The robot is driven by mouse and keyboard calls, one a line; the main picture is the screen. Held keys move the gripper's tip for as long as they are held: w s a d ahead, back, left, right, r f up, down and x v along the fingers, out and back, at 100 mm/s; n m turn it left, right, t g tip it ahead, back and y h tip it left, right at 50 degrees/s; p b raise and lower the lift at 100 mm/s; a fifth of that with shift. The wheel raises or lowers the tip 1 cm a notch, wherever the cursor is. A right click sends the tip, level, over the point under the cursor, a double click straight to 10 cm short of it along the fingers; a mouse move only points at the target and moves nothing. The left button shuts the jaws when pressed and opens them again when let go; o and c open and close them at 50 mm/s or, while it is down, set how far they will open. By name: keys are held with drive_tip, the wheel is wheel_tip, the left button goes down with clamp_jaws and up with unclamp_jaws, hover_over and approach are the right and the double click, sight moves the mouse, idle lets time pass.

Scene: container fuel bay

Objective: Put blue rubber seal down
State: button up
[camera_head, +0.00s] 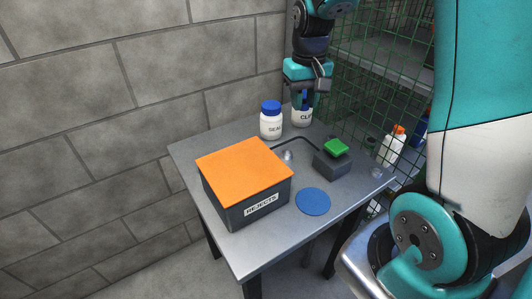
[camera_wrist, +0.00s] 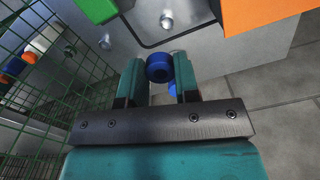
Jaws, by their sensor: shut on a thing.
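The blue rubber seal (camera_wrist: 158,68) shows in the wrist view as a small thick ring with a dark hole. It sits between the two fingertips of my gripper (camera_wrist: 158,80), which is shut on it. In the head view my gripper (camera_head: 303,96) points down at the back of the grey table, with a bit of blue between its fingers. It is over or in front of a white jar (camera_head: 302,118) with a partly hidden label. I cannot tell whether the seal touches anything below. More blue shows just under the seal in the wrist view, unclear what.
The grey table (camera_head: 245,246) holds a blue-lidded white jar (camera_head: 271,124), an orange-topped box marked REJECTS (camera_head: 245,168), a flat blue disc (camera_head: 313,201) and a grey block (camera_head: 332,164) with a green top (camera_head: 336,147). A green mesh cage (camera_head: 375,75) stands close behind at right.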

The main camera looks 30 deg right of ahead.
sight(295, 168)
drive_tip(key=f, duration=1)
drive_tip(key=f+b, duration=0.1)
drive_tip(key=f, duration=0.9)
drive_tip(key=shift+w+a, duration=0.15)
drive_tip(key=shift+w, duration=0.05)
drive_tip(key=shift+f+b, duration=0.1)
drive_tip(key=shift+b, duration=0.2)
drive_tip(key=o, duration=0.9)
